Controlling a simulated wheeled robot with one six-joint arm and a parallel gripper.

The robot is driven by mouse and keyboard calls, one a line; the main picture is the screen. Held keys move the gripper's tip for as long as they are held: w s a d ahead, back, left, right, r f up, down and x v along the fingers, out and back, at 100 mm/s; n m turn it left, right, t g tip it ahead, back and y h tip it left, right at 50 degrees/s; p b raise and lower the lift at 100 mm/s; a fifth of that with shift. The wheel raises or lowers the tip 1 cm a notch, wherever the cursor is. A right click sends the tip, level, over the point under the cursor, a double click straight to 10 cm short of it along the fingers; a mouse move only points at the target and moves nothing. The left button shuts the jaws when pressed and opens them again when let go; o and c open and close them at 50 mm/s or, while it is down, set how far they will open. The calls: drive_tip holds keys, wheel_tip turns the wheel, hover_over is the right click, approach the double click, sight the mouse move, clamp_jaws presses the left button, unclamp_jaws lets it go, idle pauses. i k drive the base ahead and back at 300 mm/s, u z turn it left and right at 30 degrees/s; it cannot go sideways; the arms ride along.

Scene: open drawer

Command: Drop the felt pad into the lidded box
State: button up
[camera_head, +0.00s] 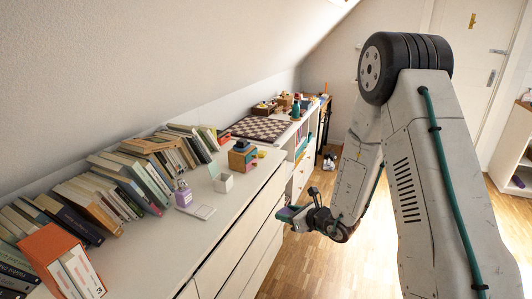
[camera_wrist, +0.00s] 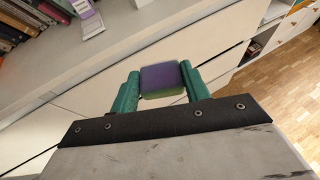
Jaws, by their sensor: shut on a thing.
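My gripper (camera_head: 292,214) is shut on a small block-shaped pad, purple on top and pale green below, which I take to be the felt pad (camera_wrist: 161,79). The two green fingers grip it from both sides in the wrist view. The gripper hangs in front of the white drawer unit, over the floor side, apart from the top.
Several books (camera_head: 125,182) line the wall. A chessboard (camera_head: 260,128) lies farther back. The top's front strip is clear.

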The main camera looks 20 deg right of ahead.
sight(214, 168)
drive_tip(key=z, duration=1.2)
drive_tip(key=i, duration=0.7)
drive_tip(key=u, duration=1.85)
